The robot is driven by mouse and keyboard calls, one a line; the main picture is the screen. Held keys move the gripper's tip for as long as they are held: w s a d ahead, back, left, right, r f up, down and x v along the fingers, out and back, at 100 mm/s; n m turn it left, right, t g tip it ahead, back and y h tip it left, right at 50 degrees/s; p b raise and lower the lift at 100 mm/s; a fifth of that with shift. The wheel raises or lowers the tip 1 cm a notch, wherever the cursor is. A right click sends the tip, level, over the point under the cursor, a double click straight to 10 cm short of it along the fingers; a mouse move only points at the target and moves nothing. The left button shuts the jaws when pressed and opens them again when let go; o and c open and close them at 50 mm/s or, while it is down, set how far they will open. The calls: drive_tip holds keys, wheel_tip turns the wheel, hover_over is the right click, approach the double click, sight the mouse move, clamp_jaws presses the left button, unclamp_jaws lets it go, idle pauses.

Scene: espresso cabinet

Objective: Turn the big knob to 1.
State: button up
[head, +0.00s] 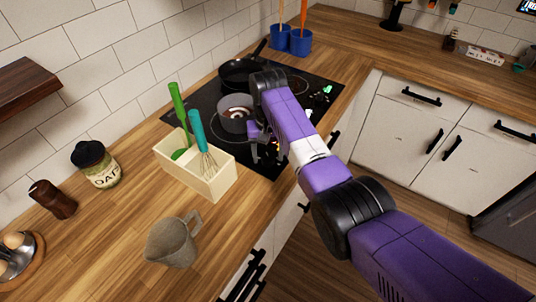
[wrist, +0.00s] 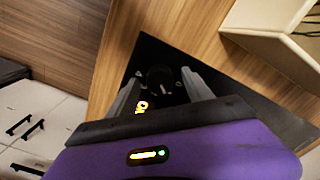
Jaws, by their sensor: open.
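The big knob (wrist: 160,77) is a black round dial on the black cooktop (wrist: 150,52), with a small white mark beside it in the wrist view. My gripper (wrist: 162,84) is open, one grey finger on each side of the knob. I cannot tell whether the fingers touch it. Glowing orange characters (wrist: 141,107) show near the left finger, too unclear to read for sure. In the head view my gripper (head: 259,146) is low over the cooktop's front edge and the knob is hidden. The knob's setting cannot be read.
A grey pot (head: 236,112) stands on the cooktop close to my gripper, with a black pan (head: 240,73) behind. A cream utensil box (head: 213,186) with a whisk stands left of it. A grey jug (head: 173,242) stands on the wooden counter nearer me.

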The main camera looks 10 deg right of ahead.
sight(268, 156)
wheel_tip(268, 156, up, 8)
drive_tip(key=shift+f+b, duration=0.2)
drive_tip(key=shift+b, duration=0.35)
